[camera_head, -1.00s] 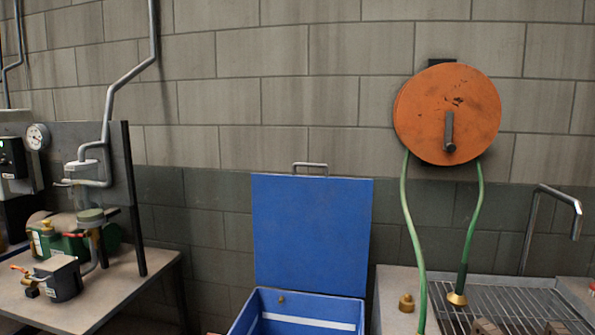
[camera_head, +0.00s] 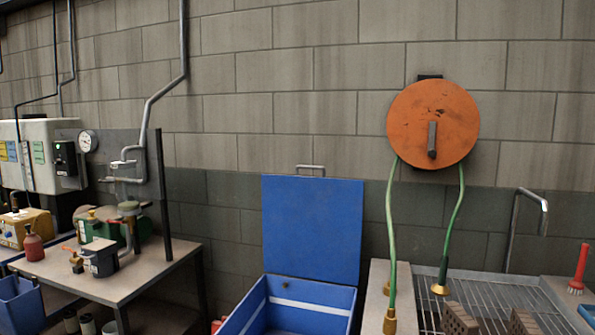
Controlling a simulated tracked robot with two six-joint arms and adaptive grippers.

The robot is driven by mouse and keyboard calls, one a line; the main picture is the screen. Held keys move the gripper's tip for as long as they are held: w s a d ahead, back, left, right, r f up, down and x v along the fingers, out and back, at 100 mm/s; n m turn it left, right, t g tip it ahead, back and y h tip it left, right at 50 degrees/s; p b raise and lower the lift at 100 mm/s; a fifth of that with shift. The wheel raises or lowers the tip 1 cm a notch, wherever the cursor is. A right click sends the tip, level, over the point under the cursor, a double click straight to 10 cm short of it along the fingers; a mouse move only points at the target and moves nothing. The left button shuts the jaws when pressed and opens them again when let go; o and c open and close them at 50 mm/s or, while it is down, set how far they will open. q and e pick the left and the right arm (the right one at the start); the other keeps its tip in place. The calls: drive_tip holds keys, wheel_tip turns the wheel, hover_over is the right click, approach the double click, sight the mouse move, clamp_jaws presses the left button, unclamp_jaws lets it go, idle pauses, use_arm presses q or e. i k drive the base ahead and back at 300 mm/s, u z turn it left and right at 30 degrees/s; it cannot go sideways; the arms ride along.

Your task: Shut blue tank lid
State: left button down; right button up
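The blue tank (camera_head: 336,294) stands at the bottom middle of the head view, its front cut off by the lower edge. Its blue lid (camera_head: 312,230) is open and stands upright at the tank's back, in front of the wall. A metal handle (camera_head: 311,168) sits on the lid's top edge. The inside of the tank shows a pale band along its walls. Neither of my grippers is in view.
Right of the tank is a grated sink (camera_head: 493,291) with bricks (camera_head: 459,317), a bent tap (camera_head: 515,225) and a red brush (camera_head: 579,268). Green hoses (camera_head: 391,230) hang from an orange reel (camera_head: 433,124). A workbench (camera_head: 146,270) with equipment stands left.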

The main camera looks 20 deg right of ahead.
sight(311, 226)
drive_tip(key=z, duration=0.15)
drive_tip(key=i, duration=0.9)
drive_tip(key=u, duration=0.05)
